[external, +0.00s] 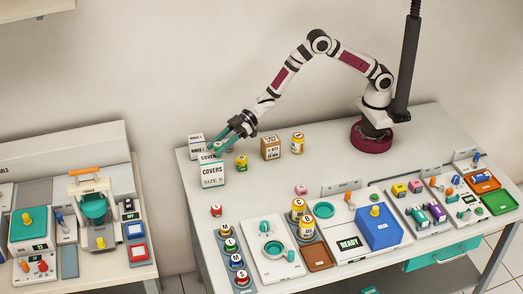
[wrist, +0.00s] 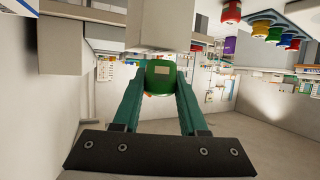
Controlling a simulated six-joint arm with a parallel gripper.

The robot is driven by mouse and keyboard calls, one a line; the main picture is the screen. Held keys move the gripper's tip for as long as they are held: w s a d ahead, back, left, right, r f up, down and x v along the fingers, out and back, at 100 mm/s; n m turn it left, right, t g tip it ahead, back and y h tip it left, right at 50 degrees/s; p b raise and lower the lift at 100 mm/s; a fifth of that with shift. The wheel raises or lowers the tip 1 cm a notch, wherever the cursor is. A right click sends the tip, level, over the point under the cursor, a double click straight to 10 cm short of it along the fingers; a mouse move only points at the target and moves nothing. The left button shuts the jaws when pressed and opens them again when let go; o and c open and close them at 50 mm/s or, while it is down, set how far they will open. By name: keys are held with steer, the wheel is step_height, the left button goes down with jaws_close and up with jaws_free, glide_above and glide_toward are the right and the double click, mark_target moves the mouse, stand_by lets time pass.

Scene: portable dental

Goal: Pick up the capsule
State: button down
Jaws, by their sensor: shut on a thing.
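My gripper (external: 222,143) is at the left end of the bench, above and behind the white covers box. In the wrist view my gripper (wrist: 160,80) has its two teal fingers closed on a rounded green capsule (wrist: 161,76) with a small pale label. The capsule sits between the fingertips and looks clear of the bench. In the external view I cannot clearly make the capsule out among the teal fingers and boxes.
White covers boxes (external: 213,174) stand close below my gripper, with a small yellow-green jar (external: 241,163) beside them. A brown box (external: 271,148) and yellow bottle (external: 297,143) stand further right. Several lidded jars (external: 231,246) line the front left.

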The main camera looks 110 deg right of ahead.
step_height(320, 180, up, 3)
steer(key=shift+r, duration=0.2)
steer(key=s+d+r, duration=0.5)
steer(key=d+r, duration=0.1)
steer(key=d, duration=0.4)
glide_above(210, 157)
step_height(210, 157, down, 6)
steer(key=shift+d, duration=0.1)
steer(key=shift+f, duration=2.1)
steer(key=shift+f, duration=0.15)
steer(key=shift+c, duration=2.2)
jaws_free()
